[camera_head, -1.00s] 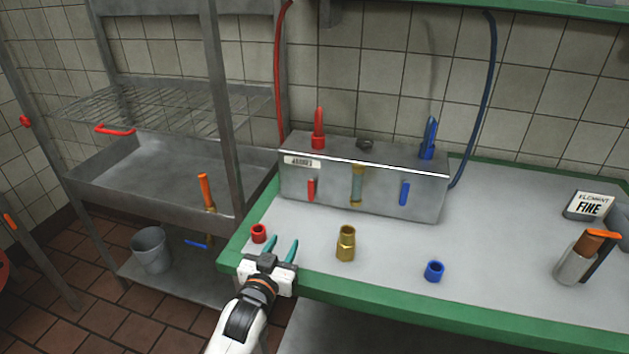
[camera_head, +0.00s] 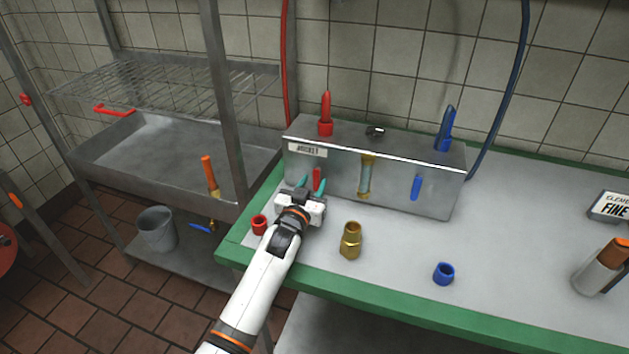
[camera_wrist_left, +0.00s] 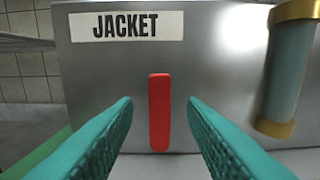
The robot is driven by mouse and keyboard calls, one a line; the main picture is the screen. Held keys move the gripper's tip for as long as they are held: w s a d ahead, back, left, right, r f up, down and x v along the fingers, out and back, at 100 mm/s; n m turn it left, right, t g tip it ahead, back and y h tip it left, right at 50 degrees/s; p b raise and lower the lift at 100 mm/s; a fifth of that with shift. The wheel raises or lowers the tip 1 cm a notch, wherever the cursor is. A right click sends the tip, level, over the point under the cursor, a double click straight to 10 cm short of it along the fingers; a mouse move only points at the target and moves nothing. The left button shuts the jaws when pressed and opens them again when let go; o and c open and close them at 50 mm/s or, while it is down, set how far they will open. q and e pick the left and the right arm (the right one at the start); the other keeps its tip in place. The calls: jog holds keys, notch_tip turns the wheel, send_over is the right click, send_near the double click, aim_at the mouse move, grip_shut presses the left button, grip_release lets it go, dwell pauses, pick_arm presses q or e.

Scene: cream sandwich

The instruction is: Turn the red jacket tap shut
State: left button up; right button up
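The red jacket tap (camera_head: 317,180) is an upright red lever on the front of a steel box (camera_head: 390,178), below a label reading JACKET. The tap also shows in the left wrist view (camera_wrist_left: 159,112), standing vertical. My left gripper (camera_head: 306,186) is open in front of the tap. In the left wrist view its teal fingers (camera_wrist_left: 159,118) lie on either side of the lever, with a gap on each side. My right gripper is not in view.
A sight tube (camera_head: 366,176) and a blue lever (camera_head: 416,187) are on the same box front. A red ring (camera_head: 259,225), a brass fitting (camera_head: 350,240) and a blue ring (camera_head: 443,273) stand on the green-edged table (camera_head: 400,250). A steel rack stands at left.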

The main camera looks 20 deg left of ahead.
pick_arm(q)
jog(key=shift+w, duration=0.85)
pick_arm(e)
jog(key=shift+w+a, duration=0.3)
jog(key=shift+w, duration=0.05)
pick_arm(q)
grip_shut()
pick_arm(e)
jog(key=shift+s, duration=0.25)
